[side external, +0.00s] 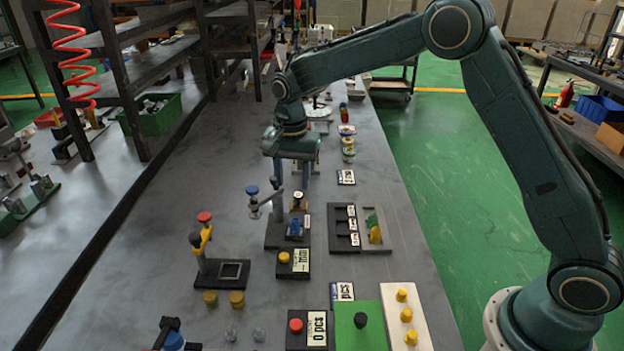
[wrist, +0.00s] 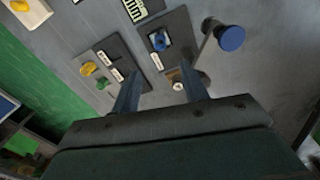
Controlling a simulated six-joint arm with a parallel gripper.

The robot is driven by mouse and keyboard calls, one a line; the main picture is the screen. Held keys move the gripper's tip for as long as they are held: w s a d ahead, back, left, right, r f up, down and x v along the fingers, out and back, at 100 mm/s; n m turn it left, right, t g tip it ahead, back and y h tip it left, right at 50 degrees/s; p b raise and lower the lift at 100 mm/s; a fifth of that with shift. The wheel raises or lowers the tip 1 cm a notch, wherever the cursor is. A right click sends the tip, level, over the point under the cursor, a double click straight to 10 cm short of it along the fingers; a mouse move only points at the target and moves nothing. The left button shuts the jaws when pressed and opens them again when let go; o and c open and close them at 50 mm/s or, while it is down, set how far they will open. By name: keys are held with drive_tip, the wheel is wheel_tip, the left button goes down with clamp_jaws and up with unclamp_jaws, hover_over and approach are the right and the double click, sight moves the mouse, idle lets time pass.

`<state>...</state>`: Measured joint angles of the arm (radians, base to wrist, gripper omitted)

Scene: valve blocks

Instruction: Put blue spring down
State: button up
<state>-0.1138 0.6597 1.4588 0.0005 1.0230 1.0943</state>
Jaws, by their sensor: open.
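The blue spring (side external: 295,227) appears as a small blue piece sitting in the dark station block (side external: 273,243) in the side view. In the wrist view it looks like the blue piece (wrist: 160,41) on a pale square of the dark plate. Its coils are too small to make out. My gripper (side external: 297,183) points down above and just behind that station. In the wrist view my two fingers (wrist: 160,76) are apart with nothing between them, and the blue piece lies beyond their tips.
A lever with a blue knob (side external: 252,190) stands beside the station; its knob (wrist: 231,38) is close by in the wrist view. A tray with yellow and green pieces (side external: 374,228) lies to the right. A yellow lever with red knob (side external: 204,217) stands left. Bare table lies further left.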

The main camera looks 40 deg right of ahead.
drive_tip(key=s+d+r+n+t, duration=0.1)
drive_tip(key=s+d+r+n, duration=0.15)
drive_tip(key=s+r, duration=0.45)
drive_tip(key=s+d+r+n+t, duration=0.1)
drive_tip(key=s+r+n+t, duration=0.15)
drive_tip(key=s+r, duration=0.55)
drive_tip(key=s+d+n+t, duration=0.2)
drive_tip(key=s+n, duration=0.4)
drive_tip(key=s, duration=1.4)
drive_tip(key=shift+d, duration=0.25)
